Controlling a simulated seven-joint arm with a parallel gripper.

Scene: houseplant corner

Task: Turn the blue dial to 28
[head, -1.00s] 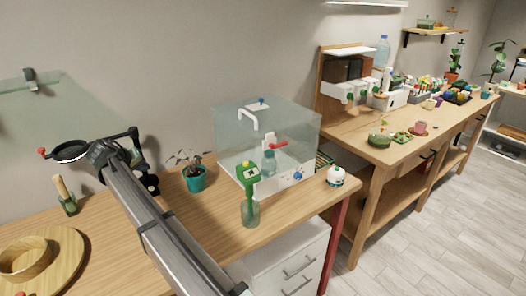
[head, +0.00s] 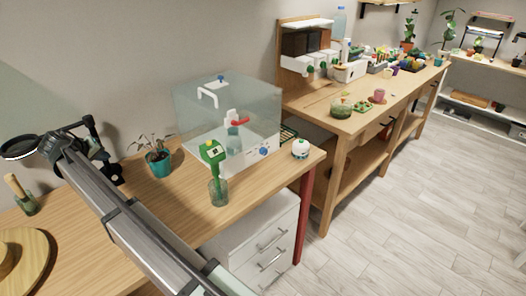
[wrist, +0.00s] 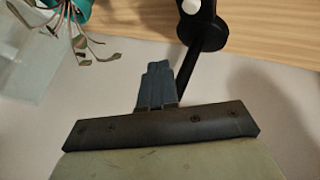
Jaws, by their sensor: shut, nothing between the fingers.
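The blue dial (head: 264,152) is a small round knob low on the white front of the clear box (head: 228,110). It looks small and its numbers cannot be read. A second blue knob (head: 221,78) sits on top of the box. My gripper (wrist: 158,85) shows in the wrist view with its fingers together and nothing between them. It is not near the dial, which is out of the wrist view. In the head view my arm reaches to the left, and I cannot make out the fingers there.
A potted plant in a teal pot (head: 158,162) stands left of the box. A green-topped tool stands in a glass (head: 218,190) in front of it. A white round object (head: 300,148) is at its right. A black stand (wrist: 203,28) is close to my gripper.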

